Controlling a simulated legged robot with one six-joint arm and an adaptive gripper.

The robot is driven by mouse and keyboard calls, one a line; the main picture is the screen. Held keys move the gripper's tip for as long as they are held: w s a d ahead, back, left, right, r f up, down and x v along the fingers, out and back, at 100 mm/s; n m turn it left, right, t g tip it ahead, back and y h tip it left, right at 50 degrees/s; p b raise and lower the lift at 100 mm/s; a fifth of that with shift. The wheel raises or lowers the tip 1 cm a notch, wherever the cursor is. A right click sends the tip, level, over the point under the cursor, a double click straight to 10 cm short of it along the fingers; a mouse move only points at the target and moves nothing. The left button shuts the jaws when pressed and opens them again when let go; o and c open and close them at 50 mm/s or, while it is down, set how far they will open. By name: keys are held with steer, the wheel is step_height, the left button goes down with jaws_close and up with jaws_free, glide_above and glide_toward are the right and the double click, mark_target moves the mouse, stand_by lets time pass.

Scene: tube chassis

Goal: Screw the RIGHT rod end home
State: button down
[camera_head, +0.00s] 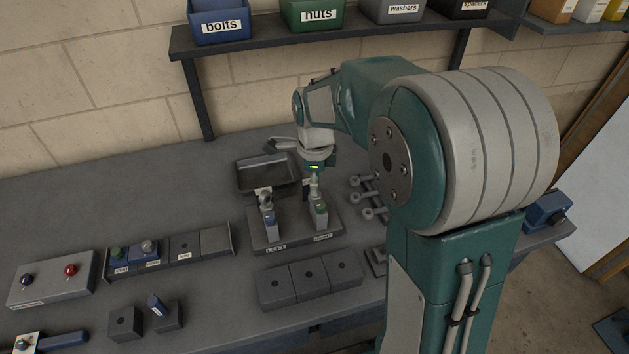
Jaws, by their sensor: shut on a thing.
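A dark fixture (296,241) on the bench carries two upright posts, with a label reading LEFT at its left front and another label at its right front. The left post (270,222) has a blue band and a grey rod end (265,197) on top.
A dark tray (266,174) stands behind the fixture. Several loose rod ends (368,197) lie to its right, close to my arm. Dark blocks (309,280) stand in front, a labelled rack (215,241) to the left. A shelf with bins (220,22) hangs above.

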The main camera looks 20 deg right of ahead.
steer(key=m, duration=0.3)
steer(key=shift+s+f, duration=0.1)
steer(key=shift+f, duration=0.05)
steer(key=shift+m, duration=0.5)
steer(key=m, duration=0.4)
steer(key=shift+m, duration=0.3)
steer(key=c, duration=0.6)
jaws_free()
